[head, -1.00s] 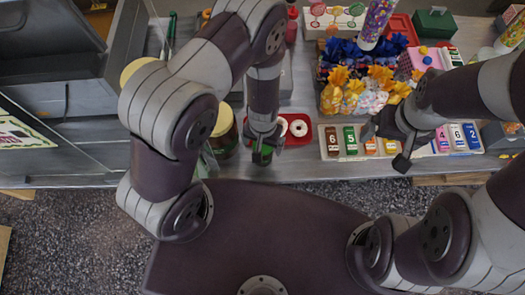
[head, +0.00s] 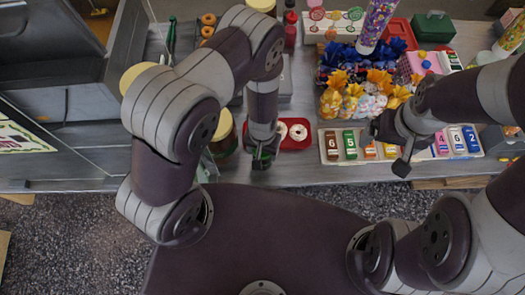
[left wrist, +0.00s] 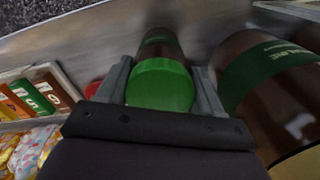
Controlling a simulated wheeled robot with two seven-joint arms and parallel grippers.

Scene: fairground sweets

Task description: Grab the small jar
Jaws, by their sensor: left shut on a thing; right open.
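The small jar (left wrist: 160,85) has a round green lid and a brown body, and shows between the two fingers of my left gripper (left wrist: 162,88) in the left wrist view. The fingers are shut on it from both sides. In the head view my left gripper (head: 263,160) is low at the counter's front edge, right of a larger jar, and mostly hides the small jar. My right gripper (head: 390,140) is open and empty, over the front of the row of numbered cards.
A larger brown jar (head: 225,138) with a green label stands close beside my left gripper. A red tray (head: 302,146) with white rings is just right of it. A white rack (head: 335,158) of numbered cards and bagged sweets (head: 340,100) lie further right.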

